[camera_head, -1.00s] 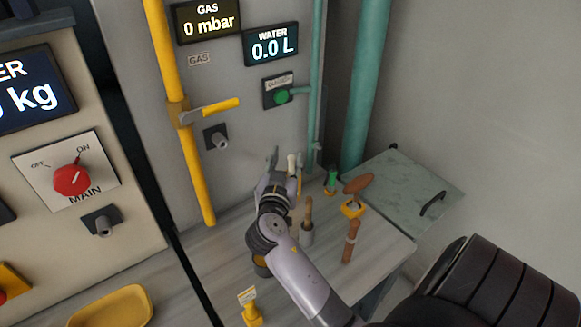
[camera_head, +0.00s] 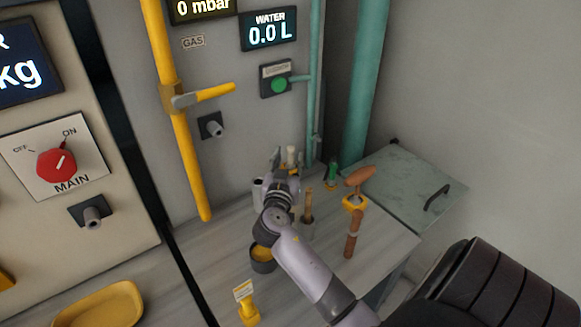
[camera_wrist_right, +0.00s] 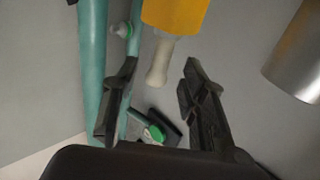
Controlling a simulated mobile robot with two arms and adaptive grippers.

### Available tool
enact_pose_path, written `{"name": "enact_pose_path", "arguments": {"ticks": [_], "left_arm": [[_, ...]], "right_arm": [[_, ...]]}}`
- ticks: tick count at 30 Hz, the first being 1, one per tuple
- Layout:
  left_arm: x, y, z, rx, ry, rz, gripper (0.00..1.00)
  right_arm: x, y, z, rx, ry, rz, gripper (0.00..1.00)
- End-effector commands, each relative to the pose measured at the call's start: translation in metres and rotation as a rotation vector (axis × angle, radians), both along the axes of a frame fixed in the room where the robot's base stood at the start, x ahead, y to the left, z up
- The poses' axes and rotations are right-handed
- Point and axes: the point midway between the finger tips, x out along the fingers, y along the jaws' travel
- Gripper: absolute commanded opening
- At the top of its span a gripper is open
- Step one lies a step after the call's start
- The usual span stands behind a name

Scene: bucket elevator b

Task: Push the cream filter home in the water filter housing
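My right gripper (camera_head: 285,166) is at the back of the bench, close to the wall. Its two dark fingers (camera_wrist_right: 160,78) are apart in the wrist view. A cream rod-like piece (camera_wrist_right: 157,62), which looks like the cream filter, shows in the gap between them, joined to a yellow body (camera_wrist_right: 175,14). I see no finger touching it. In the head view its cream top (camera_head: 292,153) stands upright just beyond the gripper, and its lower part is hidden. I cannot make out the filter housing for certain. My left gripper is out of view.
A silver cylinder (camera_wrist_right: 300,55) stands beside the gripper. A grey cup with yellow inside (camera_head: 262,266), a wooden-handled tool in a holder (camera_head: 307,210) and a brown-handled tool (camera_head: 352,238) are nearby. Teal pipes (camera_head: 368,95) and a green button (camera_head: 279,85) are behind.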

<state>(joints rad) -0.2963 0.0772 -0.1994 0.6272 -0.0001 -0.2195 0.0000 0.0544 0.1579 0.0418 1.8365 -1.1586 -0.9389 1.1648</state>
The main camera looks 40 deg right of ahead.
Motion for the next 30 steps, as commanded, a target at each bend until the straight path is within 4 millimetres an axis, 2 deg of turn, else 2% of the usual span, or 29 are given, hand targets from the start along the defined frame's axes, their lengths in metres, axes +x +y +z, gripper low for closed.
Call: {"name": "enact_pose_path", "arguments": {"ticks": [1, 2, 7, 14, 30], "left_arm": [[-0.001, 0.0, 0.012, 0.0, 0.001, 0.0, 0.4], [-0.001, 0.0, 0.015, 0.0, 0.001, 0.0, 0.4], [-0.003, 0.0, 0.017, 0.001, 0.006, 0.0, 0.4], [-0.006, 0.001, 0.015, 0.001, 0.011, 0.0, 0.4], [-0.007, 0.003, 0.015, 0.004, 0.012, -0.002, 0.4]], "right_arm": [[0.005, -0.008, 0.008, -0.005, 0.003, 0.0, 0.4], [0.007, -0.012, 0.007, -0.004, 0.002, -0.001, 0.4], [0.018, -0.024, 0.003, -0.001, 0.001, 0.0, 0.4], [0.019, -0.025, 0.001, 0.001, -0.001, 0.001, 0.4], [0.019, -0.025, 0.001, 0.001, -0.001, 0.0, 0.05]]}}
